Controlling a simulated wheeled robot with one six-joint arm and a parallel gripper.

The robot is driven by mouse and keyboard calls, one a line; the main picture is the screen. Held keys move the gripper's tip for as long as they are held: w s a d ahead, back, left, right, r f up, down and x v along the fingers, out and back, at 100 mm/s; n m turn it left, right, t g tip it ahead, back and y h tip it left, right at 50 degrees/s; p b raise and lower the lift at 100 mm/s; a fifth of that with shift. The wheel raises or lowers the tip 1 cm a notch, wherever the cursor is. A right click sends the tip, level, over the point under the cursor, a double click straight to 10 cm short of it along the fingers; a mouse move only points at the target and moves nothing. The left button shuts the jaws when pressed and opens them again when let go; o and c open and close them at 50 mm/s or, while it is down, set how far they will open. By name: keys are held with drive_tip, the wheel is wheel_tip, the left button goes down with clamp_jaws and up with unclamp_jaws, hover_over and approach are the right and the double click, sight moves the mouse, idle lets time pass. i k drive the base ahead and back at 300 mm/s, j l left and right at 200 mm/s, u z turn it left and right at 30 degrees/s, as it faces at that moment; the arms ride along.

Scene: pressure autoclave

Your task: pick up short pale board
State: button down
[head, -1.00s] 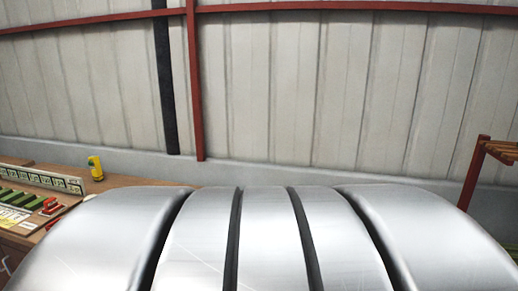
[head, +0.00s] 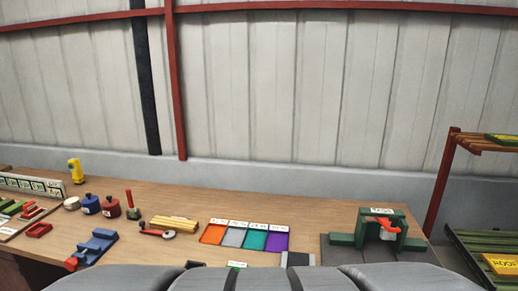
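A small bundle of pale yellow wooden pieces (head: 174,222) lies on the brown workbench (head: 330,215), left of the coloured tray row. These are the only pale board-like pieces I see on the bench; I cannot tell whether one is the short pale board. My gripper is not clearly in view. A smooth grey banded part of my own body fills the bottom middle and hides the bench's near edge there.
The bench holds coloured trays (head: 243,237), a green stand (head: 377,232), a blue fixture (head: 93,246), a red-handled tool (head: 155,232), small pots (head: 91,204) and a yellow object (head: 75,171). A red-framed rack (head: 441,185) with boards stands right.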

sight(188, 227)
drive_tip(key=l+u, duration=0.1)
drive_tip(key=u, duration=0.75)
drive_tip(key=i+j, duration=0.25)
drive_tip(key=i, duration=0.15)
drive_tip(key=i+j, duration=0.25)
drive_tip(key=i, duration=0.15)
drive_tip(key=i+j, duration=0.25)
drive_tip(key=i, duration=0.2)
drive_tip(key=i+j, duration=0.25)
drive_tip(key=i, duration=0.15)
drive_tip(key=j+u, duration=0.05)
